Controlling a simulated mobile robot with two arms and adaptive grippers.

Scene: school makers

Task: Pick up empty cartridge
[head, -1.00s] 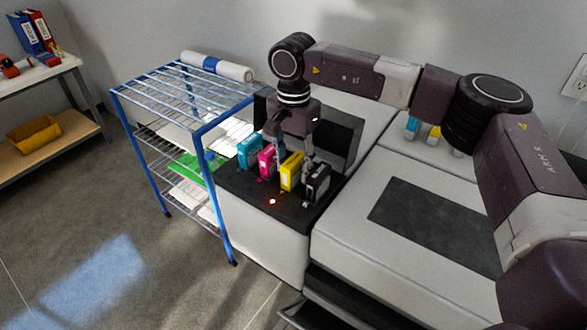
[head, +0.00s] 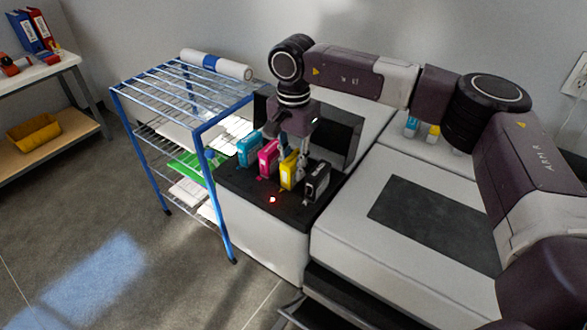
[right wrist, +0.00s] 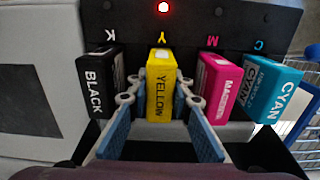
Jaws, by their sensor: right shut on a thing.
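The yellow cartridge (head: 288,172) sits upright in its slot in the printer's dark top, between the magenta and black ones. In the right wrist view the yellow cartridge (right wrist: 160,85), labelled YELLOW, stands by the letter Y, with a red light (right wrist: 163,7) lit in front of it. My right gripper (right wrist: 160,98) is shut on it, one finger on each side. In the head view my right gripper (head: 292,155) comes down from above and partly hides the cartridge's far side. My left gripper is not in view.
The black (head: 316,181), magenta (head: 268,158) and cyan (head: 248,149) cartridges stand close on both sides. A blue wire rack (head: 197,135) is left of the printer (head: 262,235). The raised dark lid (head: 340,138) is behind. More cartridges (head: 433,131) lie at the back right.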

